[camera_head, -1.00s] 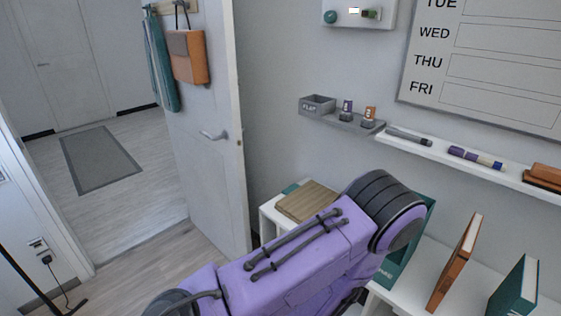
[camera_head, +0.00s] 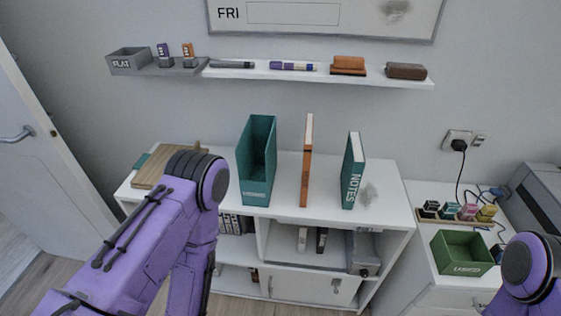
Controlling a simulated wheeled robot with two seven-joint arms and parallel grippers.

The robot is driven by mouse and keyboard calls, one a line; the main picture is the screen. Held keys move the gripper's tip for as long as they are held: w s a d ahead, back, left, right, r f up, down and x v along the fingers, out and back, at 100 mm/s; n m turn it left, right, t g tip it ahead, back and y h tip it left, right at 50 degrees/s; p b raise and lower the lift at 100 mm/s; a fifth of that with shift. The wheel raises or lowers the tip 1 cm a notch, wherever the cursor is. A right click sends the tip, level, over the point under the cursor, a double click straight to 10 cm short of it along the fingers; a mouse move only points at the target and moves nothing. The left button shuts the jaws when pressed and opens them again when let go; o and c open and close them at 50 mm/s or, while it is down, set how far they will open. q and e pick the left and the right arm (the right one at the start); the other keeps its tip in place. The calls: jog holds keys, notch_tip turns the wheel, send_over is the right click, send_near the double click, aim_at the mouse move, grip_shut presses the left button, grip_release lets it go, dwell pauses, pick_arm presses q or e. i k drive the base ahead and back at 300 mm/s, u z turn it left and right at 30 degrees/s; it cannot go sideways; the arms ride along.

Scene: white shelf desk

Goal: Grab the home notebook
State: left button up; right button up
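Two upright books stand on the top of the white shelf desk. One is a thin orange-brown book (camera_head: 307,162) seen by its spine. The other is a teal book (camera_head: 352,172) to its right, with the word NOTES on its spine. I cannot read a "home" label on either one. My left arm comes in from the left in front of the desk, and its gripper is out of the picture or hidden. Part of my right arm shows at the lower right edge, and its gripper is not in view.
A teal file holder (camera_head: 257,165) stands left of the books. A wooden board (camera_head: 160,165) lies at the desk's left end. A wall shelf (camera_head: 270,73) with markers hangs above. A green box (camera_head: 462,253) and a printer (camera_head: 540,195) sit on the right side table.

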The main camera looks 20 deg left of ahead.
aim_at(309, 133)
jog(key=z, duration=0.05)
jog(key=k, duration=1.25)
jog(key=u, duration=0.7)
jog(key=i, duration=1.65)
jog(key=z, duration=0.75)
